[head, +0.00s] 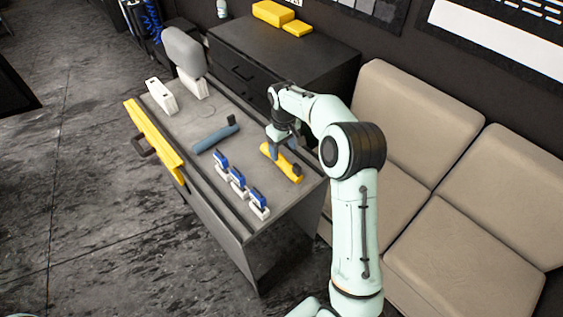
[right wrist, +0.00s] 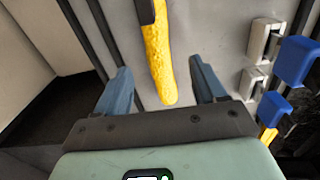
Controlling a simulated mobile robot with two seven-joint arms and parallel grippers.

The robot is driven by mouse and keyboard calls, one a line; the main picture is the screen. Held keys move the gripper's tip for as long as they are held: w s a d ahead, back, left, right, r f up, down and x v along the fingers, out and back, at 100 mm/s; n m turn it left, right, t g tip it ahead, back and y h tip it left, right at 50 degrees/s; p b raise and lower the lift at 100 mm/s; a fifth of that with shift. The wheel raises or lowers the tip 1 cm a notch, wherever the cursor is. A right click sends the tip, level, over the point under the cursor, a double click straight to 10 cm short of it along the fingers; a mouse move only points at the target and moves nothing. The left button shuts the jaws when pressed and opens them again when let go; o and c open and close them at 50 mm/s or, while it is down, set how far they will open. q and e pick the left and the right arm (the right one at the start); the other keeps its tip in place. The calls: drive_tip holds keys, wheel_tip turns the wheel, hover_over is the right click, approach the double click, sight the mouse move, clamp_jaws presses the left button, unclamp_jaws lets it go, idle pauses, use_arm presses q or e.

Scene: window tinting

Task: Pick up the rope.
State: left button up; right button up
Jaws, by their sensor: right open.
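A yellow, rough-surfaced roll (head: 282,163) with a black piece on it lies on the grey top of the cart (head: 240,170); it appears to be the rope. In the right wrist view the yellow rope (right wrist: 160,60) runs lengthwise, its rounded near end between the two blue fingers. My right gripper (head: 281,146) is just over the rope in the head view. Its fingers (right wrist: 163,80) are spread apart, one on each side of the rope, with gaps on both sides. I cannot tell the remaining height. My left gripper is not in view.
A blue tool with a black end (head: 213,138) lies left of the rope. Several blue-and-white clips (head: 238,184) stand along the cart's front edge. White containers (head: 163,96) and a grey rounded piece (head: 184,50) are at its far left. A beige sofa (head: 440,160) stands right.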

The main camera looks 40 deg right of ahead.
sight(282, 159)
drive_tip(key=shift+f, duration=0.8)
drive_tip(key=shift+w+f, duration=0.25)
drive_tip(key=shift+f, duration=0.3)
drive_tip(key=f, duration=0.5)
drive_tip(key=shift+w+d, duration=0.15)
drive_tip(key=shift+w, duration=0.2)
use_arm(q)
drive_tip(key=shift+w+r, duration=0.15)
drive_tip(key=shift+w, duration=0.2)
use_arm(e)
drive_tip(key=shift+s, duration=0.1)
drive_tip(key=c, duration=1.1)
drive_tip(key=shift+r, duration=0.1)
